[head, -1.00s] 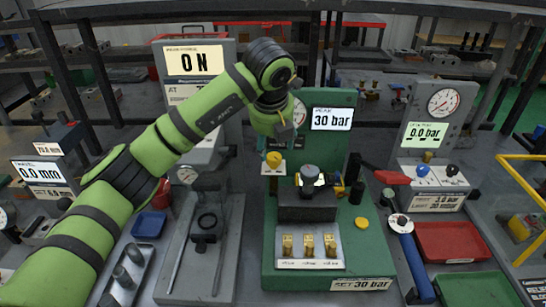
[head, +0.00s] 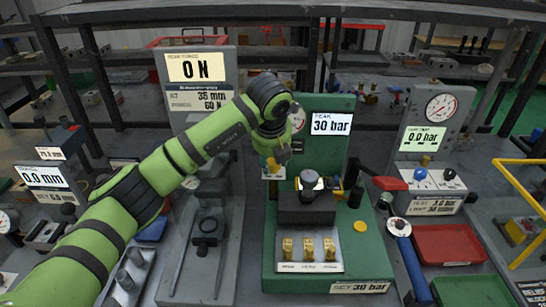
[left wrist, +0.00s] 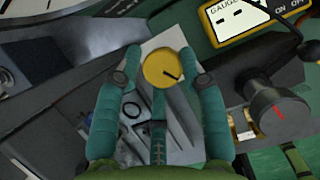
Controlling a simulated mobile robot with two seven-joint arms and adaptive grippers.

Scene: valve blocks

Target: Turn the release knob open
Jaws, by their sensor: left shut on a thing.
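The yellow knob (head: 272,168) stands at the left back of the green test stand (head: 352,245). In the left wrist view the knob (left wrist: 163,68) shows a round yellow top with a dark line pointing down and right. My left gripper (head: 274,158) comes down over it from above. The fingers partly hide the knob in the head view. The stand's display (head: 332,124) reads 30 bar. My right gripper is not in view.
A black block with a round knob (head: 310,184) stands right of the gripper on the green stand. Several brass pieces (head: 308,248) sit in front. A grey press (head: 207,235) is at left. A blue-handled tool (head: 413,265) and a red tray (head: 448,243) lie at right.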

